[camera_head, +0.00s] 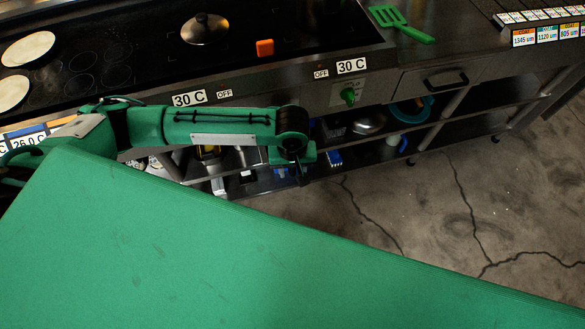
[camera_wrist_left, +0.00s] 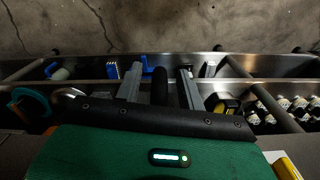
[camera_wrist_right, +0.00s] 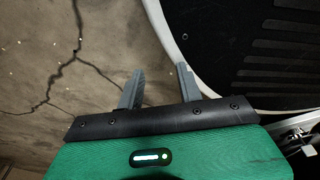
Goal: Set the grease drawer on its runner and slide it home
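A drawer front (camera_head: 446,80) with a black handle sits under the counter, right of the green knob, in the head view. I cannot tell whether it is the grease drawer; no loose drawer or bare runner shows clearly. My left gripper (camera_head: 300,172) hangs in front of the lower shelves, below the griddle front. In the left wrist view its fingers (camera_wrist_left: 159,70) are apart, with a dark rounded bar (camera_wrist_left: 160,92) between them; I cannot tell what it is or whether they touch it. My right gripper (camera_wrist_right: 159,78) is open and empty above the floor, outside the head view.
A green spatula (camera_head: 402,25) lies on the counter. Shelves below hold a blue ring (camera_head: 410,112) and several items. The cracked floor (camera_head: 420,200) is clear.

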